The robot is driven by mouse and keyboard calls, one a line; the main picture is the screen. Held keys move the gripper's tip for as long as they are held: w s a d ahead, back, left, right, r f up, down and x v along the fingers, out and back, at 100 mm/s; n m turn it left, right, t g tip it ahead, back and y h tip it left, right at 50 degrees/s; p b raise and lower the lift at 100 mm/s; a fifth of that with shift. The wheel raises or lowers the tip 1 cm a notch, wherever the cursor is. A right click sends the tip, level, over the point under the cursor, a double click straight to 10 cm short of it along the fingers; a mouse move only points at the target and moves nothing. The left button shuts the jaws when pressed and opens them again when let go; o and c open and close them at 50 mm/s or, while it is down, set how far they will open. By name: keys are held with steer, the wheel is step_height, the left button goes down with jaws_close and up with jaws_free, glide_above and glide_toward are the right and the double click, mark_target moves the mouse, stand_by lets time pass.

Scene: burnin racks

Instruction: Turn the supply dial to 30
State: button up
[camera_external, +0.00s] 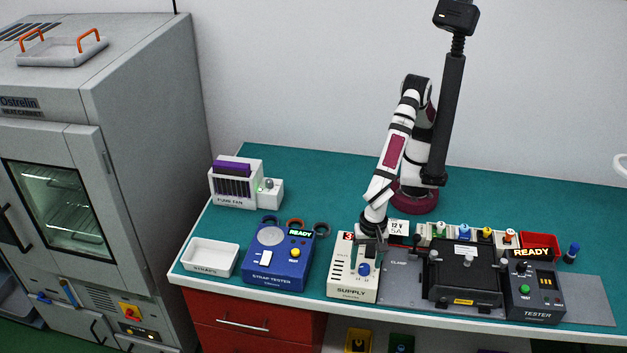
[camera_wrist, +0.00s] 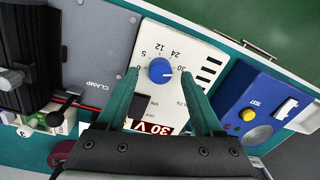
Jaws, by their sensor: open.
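The supply (camera_external: 345,287) is a cream box at the front of the bench; its panel also shows in the wrist view (camera_wrist: 205,52). Its blue dial (camera_wrist: 160,70) also shows in the external view (camera_external: 364,269). The dial's white mark points right, towards the printed 30. The red display (camera_wrist: 152,128) reads 30 V. My gripper (camera_wrist: 161,73) is open, with one green finger on each side of the dial and a visible gap to it. In the external view my gripper (camera_external: 370,247) is just above and behind the dial. How high the fingertips are above the panel I cannot tell.
The blue strap tester (camera_external: 279,258) stands left of the supply. The black clamp fixture (camera_external: 463,272) and the tester (camera_external: 534,292) stand to the right. A white straps tray (camera_external: 210,257) and a fume fan (camera_external: 237,187) are farther left. The back right bench is clear.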

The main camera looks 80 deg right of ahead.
mark_target(368, 266)
step_height(368, 266, up, 15)
steer(key=shift+s, duration=0.35)
steer(key=shift+d+f, duration=0.1)
steer(key=shift+f, duration=0.05)
steer(key=w+d+r+n, duration=0.1)
steer(key=w+d, duration=0.4)
steer(key=d, duration=0.4)
steer(key=w+d+r+n, duration=0.2)
steer(key=w+d, duration=0.2)
steer(key=d, duration=0.4)
steer(key=s+d+f+n, duration=0.1)
steer(key=s+d+n, duration=0.1)
steer(key=d, duration=0.5)
steer(key=s+d+f+n+y, duration=0.1)
steer(key=s+d+f+n, duration=0.1)
steer(key=d, duration=0.5)
steer(key=s+d+f+n, duration=0.1)
steer(key=s+d+n, duration=0.1)
steer(key=s+d, duration=0.2)
steer(key=d, duration=0.3)
steer(key=shift+s+f+g+y, duration=0.25)
steer(key=shift+f+g+y, duration=0.05)
steer(key=shift+f+g, duration=0.1)
